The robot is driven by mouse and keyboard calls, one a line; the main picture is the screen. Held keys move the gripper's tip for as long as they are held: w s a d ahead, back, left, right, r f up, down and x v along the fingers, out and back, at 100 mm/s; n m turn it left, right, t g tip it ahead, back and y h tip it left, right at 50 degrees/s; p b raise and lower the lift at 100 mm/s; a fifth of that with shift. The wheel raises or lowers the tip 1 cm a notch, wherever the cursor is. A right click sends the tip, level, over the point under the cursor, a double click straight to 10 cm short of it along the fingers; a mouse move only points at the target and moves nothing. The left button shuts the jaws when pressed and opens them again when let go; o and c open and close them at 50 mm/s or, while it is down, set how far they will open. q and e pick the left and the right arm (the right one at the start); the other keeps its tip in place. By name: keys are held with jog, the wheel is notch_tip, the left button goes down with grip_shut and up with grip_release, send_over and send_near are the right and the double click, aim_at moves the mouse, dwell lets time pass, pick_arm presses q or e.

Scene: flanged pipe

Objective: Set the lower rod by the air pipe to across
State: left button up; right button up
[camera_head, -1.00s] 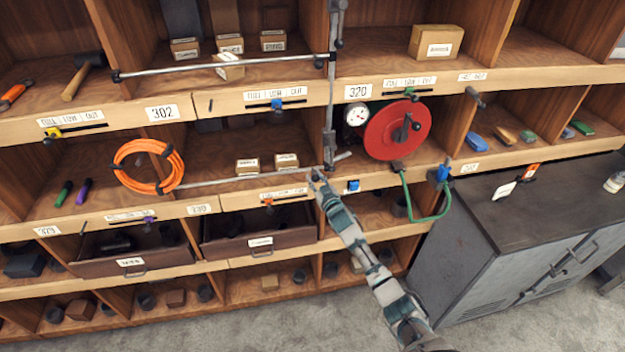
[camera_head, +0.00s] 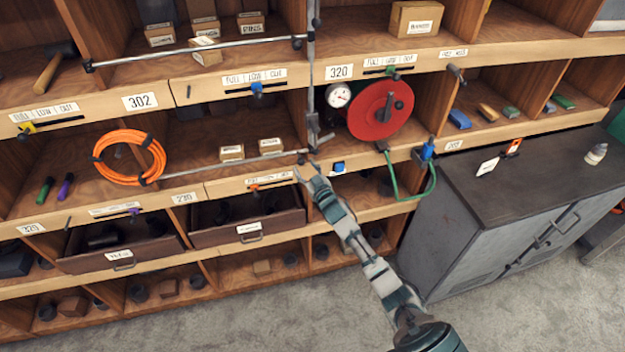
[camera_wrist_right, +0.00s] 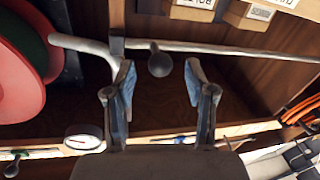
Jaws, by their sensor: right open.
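The lower rod (camera_head: 230,163) is a thin grey bar running across the middle shelf opening, left of the upright pipe (camera_head: 312,95). Its right end meets the pipe's foot, where a short stub (camera_head: 326,138) points right. The rod also crosses the top of the right wrist view (camera_wrist_right: 240,49). A dark round knob (camera_wrist_right: 159,62) there lies between my right fingers, with gaps at both sides. My right gripper (camera_head: 306,172) is open, just below the rod's right end; it also shows in the wrist view (camera_wrist_right: 158,72). My left gripper is out of view.
A red reel (camera_head: 380,110) and a white gauge (camera_head: 338,95) sit right of the pipe. An upper rod (camera_head: 200,53) crosses the shelf above. A grey cabinet (camera_head: 500,215) stands at right.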

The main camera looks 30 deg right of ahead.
jog(key=s, duration=0.8)
jog(key=shift+a, duration=0.45)
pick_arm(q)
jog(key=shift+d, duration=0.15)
pick_arm(e)
jog(key=shift+d, duration=0.1)
